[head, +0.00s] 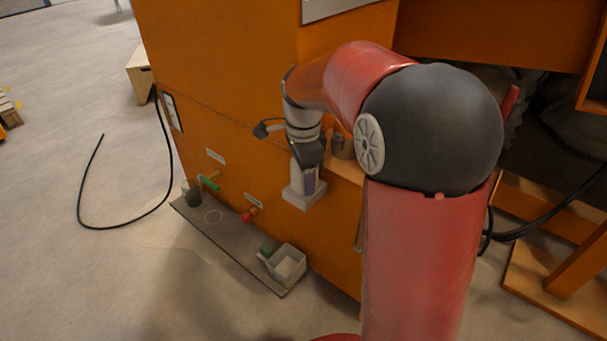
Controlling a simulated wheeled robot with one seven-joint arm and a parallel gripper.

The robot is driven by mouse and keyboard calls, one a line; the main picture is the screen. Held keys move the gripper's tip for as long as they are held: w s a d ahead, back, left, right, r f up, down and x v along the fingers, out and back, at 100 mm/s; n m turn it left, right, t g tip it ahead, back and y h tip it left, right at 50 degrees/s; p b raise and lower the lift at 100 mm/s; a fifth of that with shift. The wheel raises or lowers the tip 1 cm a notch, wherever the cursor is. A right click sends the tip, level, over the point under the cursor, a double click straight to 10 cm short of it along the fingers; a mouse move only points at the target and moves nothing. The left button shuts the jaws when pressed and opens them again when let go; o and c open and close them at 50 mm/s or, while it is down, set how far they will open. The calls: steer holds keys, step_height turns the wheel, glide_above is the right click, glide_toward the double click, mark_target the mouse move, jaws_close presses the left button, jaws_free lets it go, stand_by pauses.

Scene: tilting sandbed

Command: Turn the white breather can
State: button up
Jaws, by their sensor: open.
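My gripper (308,170) hangs at the end of my arm, pointing down close to the front of the orange cabinet (220,85). It is open. A pale, square-edged block (303,198) shows right below it, with a small purple upright piece (310,182) at the fingers. I cannot tell whether the fingers touch either one. I cannot pick out the white breather can with certainty; my gripper and wrist hide part of this spot.
A grey ledge (235,247) runs along the cabinet's foot, with a dark cup (192,193) and a white square tub (287,265). A green handle (209,183) and a red valve (249,215) stick out above it. A black hose (120,226) lies on the left floor.

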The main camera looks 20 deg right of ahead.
steer(key=shift+f, duration=0.1)
steer(key=c, duration=0.7)
steer(key=shift+n, duration=0.4)
steer(key=n+p, duration=0.1)
steer(key=n, duration=0.2)
steer(key=shift+s+n+p, duration=0.1)
steer(key=shift+n+p, duration=0.25)
steer(key=shift+n, duration=0.05)
steer(key=n+p, duration=0.1)
steer(key=n, duration=0.4)
steer(key=shift+n, duration=0.3)
steer(key=o, duration=0.7)
